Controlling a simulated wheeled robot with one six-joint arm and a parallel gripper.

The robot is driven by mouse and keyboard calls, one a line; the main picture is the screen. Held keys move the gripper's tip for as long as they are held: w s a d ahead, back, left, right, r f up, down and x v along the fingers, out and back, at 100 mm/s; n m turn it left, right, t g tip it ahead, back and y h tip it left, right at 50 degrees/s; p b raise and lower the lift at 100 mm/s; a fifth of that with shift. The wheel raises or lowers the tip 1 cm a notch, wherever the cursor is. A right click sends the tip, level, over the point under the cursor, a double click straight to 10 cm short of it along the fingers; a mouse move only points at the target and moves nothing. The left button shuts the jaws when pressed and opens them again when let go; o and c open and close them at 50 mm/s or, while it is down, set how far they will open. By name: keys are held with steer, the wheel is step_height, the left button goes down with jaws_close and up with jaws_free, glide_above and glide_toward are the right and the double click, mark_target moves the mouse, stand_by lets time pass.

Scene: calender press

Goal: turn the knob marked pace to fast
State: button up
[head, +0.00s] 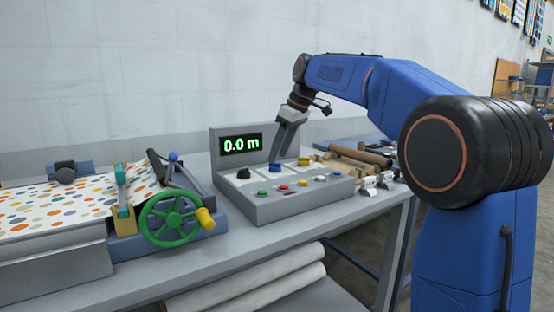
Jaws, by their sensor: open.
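The grey control box (262,211) stands on the bench with a lit display (240,144) reading 0.0 m. Its sloped face carries a black knob (243,173), a blue knob (275,167) and a yellow knob (304,161), each on a white plate. The markings are too small to read, so I cannot tell which knob is pace or where it points. My gripper (275,158) is open and points down over the blue knob. The fingertips look very close to this knob; whether they touch it I cannot tell.
Several coloured buttons (283,187) line the box's front. At left is a press with a green handwheel (173,218), yellow handle (205,218) and dotted sheet (60,205). Brown rolls (360,154) lie right of the box. White rolls (250,280) lie below the bench top.

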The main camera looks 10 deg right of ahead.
mark_target(275, 167)
steer(key=shift+x, duration=1.5)
steer(key=c, duration=1)
steer(key=shift+m, duration=0.3)
steer(key=m, duration=0.1)
steer(key=m+t+h, duration=0.1)
steer(key=m, duration=0.3)
steer(key=shift+s+a+t+h, duration=0.1)
steer(key=shift+a+t+h, duration=0.2)
steer(key=shift+h, duration=0.1)
steer(key=m+h, duration=0.1)
steer(key=m, duration=0.2)
steer(key=m+h, duration=0.1)
steer(key=m, duration=0.2)
steer(key=shift+a, duration=0.1)
steer(key=shift+m, duration=0.4)
